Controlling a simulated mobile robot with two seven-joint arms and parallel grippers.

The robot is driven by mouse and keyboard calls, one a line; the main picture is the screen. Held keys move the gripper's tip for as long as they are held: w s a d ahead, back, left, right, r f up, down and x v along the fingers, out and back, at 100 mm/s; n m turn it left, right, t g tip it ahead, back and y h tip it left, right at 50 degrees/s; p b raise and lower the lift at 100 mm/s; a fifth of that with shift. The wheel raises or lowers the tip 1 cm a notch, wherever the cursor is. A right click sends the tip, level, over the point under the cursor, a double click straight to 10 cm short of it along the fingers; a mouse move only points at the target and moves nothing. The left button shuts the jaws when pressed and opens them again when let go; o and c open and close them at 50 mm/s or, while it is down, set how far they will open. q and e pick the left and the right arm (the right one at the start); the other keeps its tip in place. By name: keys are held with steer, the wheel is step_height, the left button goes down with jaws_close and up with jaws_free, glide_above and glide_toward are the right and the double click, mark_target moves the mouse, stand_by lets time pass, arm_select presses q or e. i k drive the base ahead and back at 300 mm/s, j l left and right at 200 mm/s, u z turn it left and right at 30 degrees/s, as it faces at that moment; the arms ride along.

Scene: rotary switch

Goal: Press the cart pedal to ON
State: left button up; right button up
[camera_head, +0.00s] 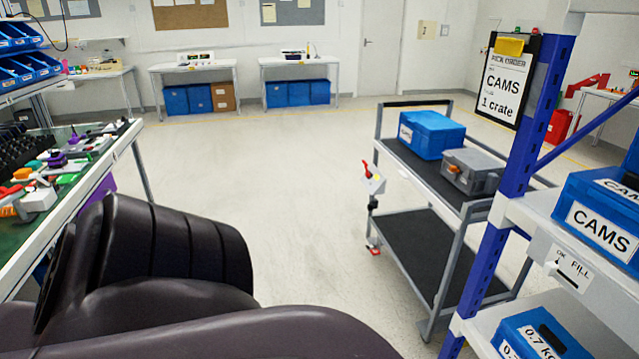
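A grey two-shelf cart (378,150) with dark shelf mats stands right of centre in the head view. Higher on the same corner, a light box (374,184) carries a red lever (367,168) that points up and left. My dark arm fills the lower left foreground, well apart from the cart. Neither of my grippers is in view.
A blue CAMS crate (431,133) and a grey case (471,170) sit on the cart's top shelf. A blue-post rack (513,170) stands close on the right. A cluttered workbench (75,225) is at left. Open floor (270,170) lies between.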

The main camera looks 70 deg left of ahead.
mark_target(373, 250)
steer(key=u, duration=1.85)
steer(key=i+j+z, duration=0.45)
steer(key=i+j, duration=2.65)
steer(key=i, duration=0.15)
